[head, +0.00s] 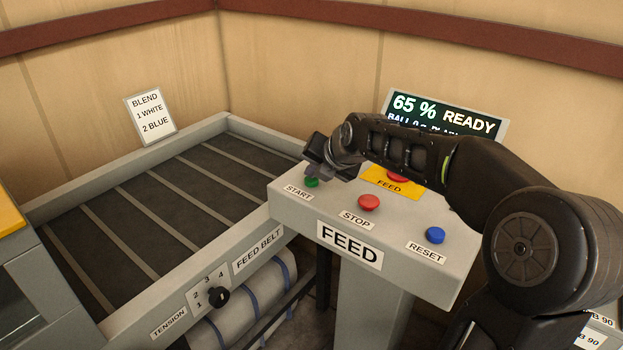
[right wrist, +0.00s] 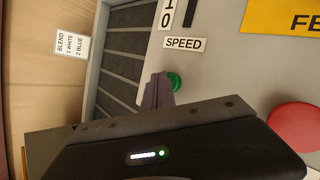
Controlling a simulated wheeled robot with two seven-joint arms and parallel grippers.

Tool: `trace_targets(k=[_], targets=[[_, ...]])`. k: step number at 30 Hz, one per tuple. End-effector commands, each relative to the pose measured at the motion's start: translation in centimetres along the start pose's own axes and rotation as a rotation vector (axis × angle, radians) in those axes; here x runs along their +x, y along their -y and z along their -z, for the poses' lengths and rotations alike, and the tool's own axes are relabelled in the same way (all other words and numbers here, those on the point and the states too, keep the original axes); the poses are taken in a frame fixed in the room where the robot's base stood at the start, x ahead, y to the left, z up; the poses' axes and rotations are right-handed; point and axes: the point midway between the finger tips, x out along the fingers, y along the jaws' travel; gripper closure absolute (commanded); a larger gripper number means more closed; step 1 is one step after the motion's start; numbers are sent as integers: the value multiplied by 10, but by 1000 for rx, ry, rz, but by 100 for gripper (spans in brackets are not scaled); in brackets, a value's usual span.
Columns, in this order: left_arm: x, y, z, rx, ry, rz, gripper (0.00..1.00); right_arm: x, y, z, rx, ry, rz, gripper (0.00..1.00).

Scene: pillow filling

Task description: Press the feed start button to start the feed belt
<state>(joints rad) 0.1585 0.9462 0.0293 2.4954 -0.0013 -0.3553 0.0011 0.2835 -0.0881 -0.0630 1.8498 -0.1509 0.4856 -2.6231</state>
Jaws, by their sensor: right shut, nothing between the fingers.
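The green START button (head: 312,183) sits at the left end of the grey FEED panel (head: 310,209), partly hidden by my right gripper. My right gripper (head: 315,172) is shut and empty, with its fingertips right at the green button. In the right wrist view the shut fingers (right wrist: 158,92) overlap the left edge of the green button (right wrist: 176,82); I cannot tell whether they touch it. The feed belt (head: 150,210), dark with pale cross slats, lies left of the panel and looks empty. My left gripper is not in view.
Another red button (head: 398,178) on a yellow plate is partly behind my arm. A screen (head: 443,115) reads 65 % READY. A TENSION knob (head: 216,298) is on the belt's side.

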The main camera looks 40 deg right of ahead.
Motion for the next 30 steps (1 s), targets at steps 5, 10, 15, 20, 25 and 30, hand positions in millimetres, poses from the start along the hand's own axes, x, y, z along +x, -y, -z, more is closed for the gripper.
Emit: trace_targets(k=[5, 10, 15, 20, 25, 30], targets=[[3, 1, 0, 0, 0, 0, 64, 2, 2, 2, 0, -2, 1, 100], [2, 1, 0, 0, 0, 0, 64, 2, 2, 2, 0, -2, 1, 100], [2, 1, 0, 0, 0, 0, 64, 2, 1, 2, 0, -3, 1, 100], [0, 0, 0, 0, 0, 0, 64, -2, -2, -1, 0, -2, 1, 100], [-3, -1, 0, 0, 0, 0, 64, -8, -6, -6, 0, -2, 1, 100], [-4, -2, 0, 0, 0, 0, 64, -11, -8, -8, 1, -1, 1, 100]])
